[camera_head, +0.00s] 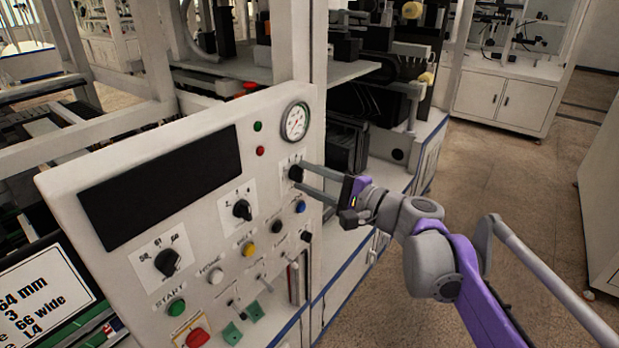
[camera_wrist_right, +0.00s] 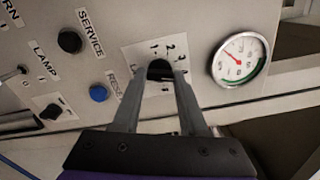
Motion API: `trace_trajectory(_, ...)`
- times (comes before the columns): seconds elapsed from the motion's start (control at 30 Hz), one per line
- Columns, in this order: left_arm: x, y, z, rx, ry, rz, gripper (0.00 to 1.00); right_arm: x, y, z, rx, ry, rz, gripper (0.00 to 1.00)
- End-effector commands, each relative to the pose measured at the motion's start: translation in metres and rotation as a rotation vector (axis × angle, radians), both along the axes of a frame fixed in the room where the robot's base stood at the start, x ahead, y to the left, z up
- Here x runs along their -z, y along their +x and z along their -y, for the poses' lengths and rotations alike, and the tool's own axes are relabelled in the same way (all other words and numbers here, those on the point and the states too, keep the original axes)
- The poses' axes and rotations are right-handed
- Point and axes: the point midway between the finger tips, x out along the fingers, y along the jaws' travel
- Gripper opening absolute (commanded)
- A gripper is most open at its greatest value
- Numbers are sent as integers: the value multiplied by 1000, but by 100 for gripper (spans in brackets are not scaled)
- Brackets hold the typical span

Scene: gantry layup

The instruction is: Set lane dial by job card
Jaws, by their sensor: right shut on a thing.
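The lane dial (camera_head: 294,173) is a small black knob on a white number plate, just below the round gauge on the grey control panel (camera_head: 110,262). My right gripper (camera_head: 301,174) reaches in from the right and is shut on this dial. In the right wrist view the dial (camera_wrist_right: 159,70) sits between the two fingertips (camera_wrist_right: 162,73). Numbers such as 1, 2 and 3 show around it; the fingers hide part of the plate and the pointer setting is unclear. The job card (camera_head: 40,295) at the left, partly cut off, reads "64 mm", "3", "66 wide" and "L4". My left gripper is out of view.
The gauge (camera_head: 295,121) is close above the dial. A blue button (camera_head: 301,206) and black button (camera_head: 277,227) sit below it. Two larger black knobs (camera_head: 242,209) (camera_head: 168,262) are further left. Open floor (camera_head: 530,200) lies to the right.

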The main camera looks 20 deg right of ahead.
Motion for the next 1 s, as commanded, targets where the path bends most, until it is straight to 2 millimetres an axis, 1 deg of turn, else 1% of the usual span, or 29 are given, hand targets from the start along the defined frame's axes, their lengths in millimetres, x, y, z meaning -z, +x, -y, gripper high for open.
trace_trajectory(0.17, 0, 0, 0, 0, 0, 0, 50, 0, 0, 0, 1, 0, 1, 0)
trace_trajectory(0.2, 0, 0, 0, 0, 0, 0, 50, 0, 0, 0, 1, 0, 1, 44)
trace_trajectory(0.37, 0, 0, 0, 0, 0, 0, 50, 0, 0, 0, 1, 0, 1, 72)
trace_trajectory(0.63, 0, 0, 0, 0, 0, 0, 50, 0, 0, 0, 1, -1, 0, 72)
trace_trajectory(0.73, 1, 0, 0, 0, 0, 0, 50, 0, -4, 4, 2, -2, 1, 72)
trace_trajectory(0.87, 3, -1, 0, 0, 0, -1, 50, 1, -19, 16, 5, -2, 1, 72)
trace_trajectory(1.0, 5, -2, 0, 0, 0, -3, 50, 1, -42, 35, 7, -2, 0, 72)
